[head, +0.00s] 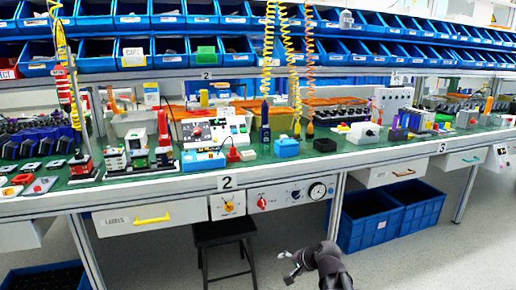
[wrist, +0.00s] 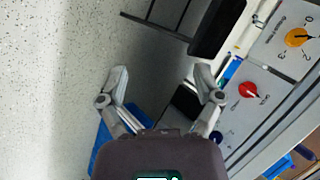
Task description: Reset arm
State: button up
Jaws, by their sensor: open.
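My gripper (head: 285,267) is low in front of the workbench in the head view, to the right of the black stool. In the wrist view my gripper (wrist: 160,75) has its two fingers spread wide with nothing between them. The bench front carries a panel with a yellow rotary knob (head: 229,207) and a panel with a red rotary knob (head: 262,202). The yellow-orange knob (wrist: 297,37) and the red knob (wrist: 248,90) also show at the right of the wrist view. My gripper is apart from both knobs.
A black stool (head: 224,233) stands under the bench below the yellow knob. Blue crates (head: 371,226) sit under the bench to the right. A drawer with a yellow handle (head: 152,219) is left of the knobs. The grey floor (head: 420,265) at the right is clear.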

jog(key=s+d+f+n+g+h+p, duration=0.1)
jog(key=s+d+n+g+h+p, duration=0.45)
jog(key=s, duration=0.85)
notch_tip(320, 180, up, 37)
jog(key=d+n+p, duration=0.1)
jog(key=p, duration=3.4)
jog(key=shift+d+n+g+h, duration=0.2)
jog(key=shift+n+g+h, duration=0.15)
jog(key=shift+h, duration=0.1)
